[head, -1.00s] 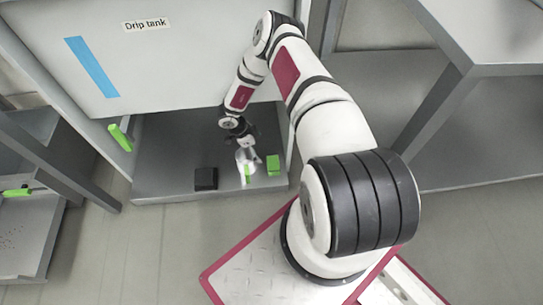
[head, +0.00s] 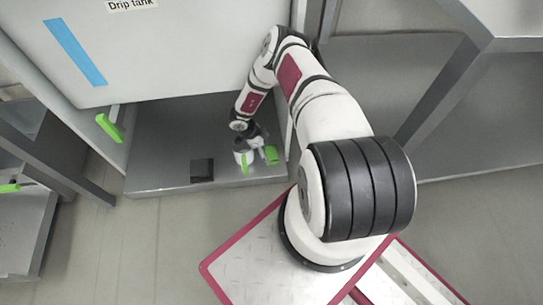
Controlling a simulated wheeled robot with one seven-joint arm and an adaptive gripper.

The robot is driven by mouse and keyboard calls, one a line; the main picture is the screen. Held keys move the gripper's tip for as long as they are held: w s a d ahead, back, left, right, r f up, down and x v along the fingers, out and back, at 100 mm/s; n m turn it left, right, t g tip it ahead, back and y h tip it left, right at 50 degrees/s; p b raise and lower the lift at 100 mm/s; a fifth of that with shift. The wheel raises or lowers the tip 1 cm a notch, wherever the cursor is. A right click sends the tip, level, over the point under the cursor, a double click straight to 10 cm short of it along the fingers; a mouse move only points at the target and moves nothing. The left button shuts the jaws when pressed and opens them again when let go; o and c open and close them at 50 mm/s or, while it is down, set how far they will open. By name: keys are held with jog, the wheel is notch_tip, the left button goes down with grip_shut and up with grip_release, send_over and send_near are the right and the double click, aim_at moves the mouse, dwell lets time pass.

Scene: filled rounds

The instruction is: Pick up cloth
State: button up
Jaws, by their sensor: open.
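My gripper (head: 257,141) reaches down over the low grey shelf (head: 150,183) under the panel marked "Drip tank". It is small in the head view, open, and its fingertips are hard to make out. A small green piece (head: 272,155), which may be the cloth, lies just to the right of the fingers. I cannot tell whether they touch. A white item with a green strip (head: 243,157) stands just left of the fingers. A dark square item (head: 202,170) lies farther left near the shelf's front edge. No item is clearly a cloth.
The large white panel (head: 150,55) hangs above the shelf, with a green handle (head: 109,127) at its lower left corner. A grey table frame (head: 445,95) stands to the right. The left part of the shelf is clear.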

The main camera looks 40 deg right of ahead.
aim_at(271, 154)
jog(key=b+x, duration=0.2)
jog(key=x, duration=0.2)
jog(key=shift+s+f, duration=0.2)
jog(key=shift+f, duration=0.1)
jog(key=shift+d, duration=0.1)
jog(key=c, duration=1.2)
jog(key=shift+o, duration=0.2)
jog(key=shift+r, duration=0.15)
jog(key=shift+r+p, duration=0.45)
jog(key=shift+r, duration=0.15)
notch_tip(271, 154, up, 2)
jog(key=shift+r+p, duration=0.15)
jog(key=shift+p, duration=0.5)
jog(key=s+a+p, duration=0.3)
jog(key=s+a, duration=0.1)
jog(key=s, duration=0.2)
jog(key=s+a+r+p, duration=0.1)
jog(key=s+a+p, duration=0.2)
jog(key=s+a, duration=0.2)
jog(key=shift+s+r, duration=0.15)
jog(key=shift+s, duration=1)
